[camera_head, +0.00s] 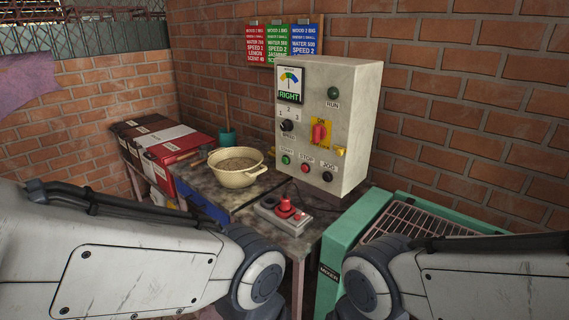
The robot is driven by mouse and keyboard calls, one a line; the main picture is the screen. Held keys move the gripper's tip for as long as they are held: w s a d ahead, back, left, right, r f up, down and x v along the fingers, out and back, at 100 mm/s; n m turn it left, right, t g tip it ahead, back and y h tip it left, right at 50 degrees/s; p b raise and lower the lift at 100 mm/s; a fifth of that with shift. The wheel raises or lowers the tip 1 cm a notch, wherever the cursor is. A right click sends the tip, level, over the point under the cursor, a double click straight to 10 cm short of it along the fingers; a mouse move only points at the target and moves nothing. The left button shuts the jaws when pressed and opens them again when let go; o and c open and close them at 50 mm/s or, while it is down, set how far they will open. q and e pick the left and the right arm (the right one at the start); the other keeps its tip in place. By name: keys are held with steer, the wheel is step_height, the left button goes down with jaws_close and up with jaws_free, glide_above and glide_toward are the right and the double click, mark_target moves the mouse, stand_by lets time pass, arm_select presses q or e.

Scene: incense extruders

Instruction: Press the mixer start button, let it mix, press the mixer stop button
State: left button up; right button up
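A pale grey control box (333,125) stands on the worktable against the brick wall. Low on its front are a green start button (286,159), a red stop button (305,167) and a black jog button (327,176). Above them are a black speed knob (287,125), a red switch on a yellow plate (319,132) and a dark green run lamp (333,93) that looks unlit. Both my arms reach in from the lower corners, well short of the buttons. Neither gripper shows in this view.
A cream bowl of brown material (238,166) sits on the table (228,195). A small pedestal with a red button (285,209) stands in front of the box. A green-framed machine with a grille (345,235) is at right. Red, white and black boxes (172,150) stand left.

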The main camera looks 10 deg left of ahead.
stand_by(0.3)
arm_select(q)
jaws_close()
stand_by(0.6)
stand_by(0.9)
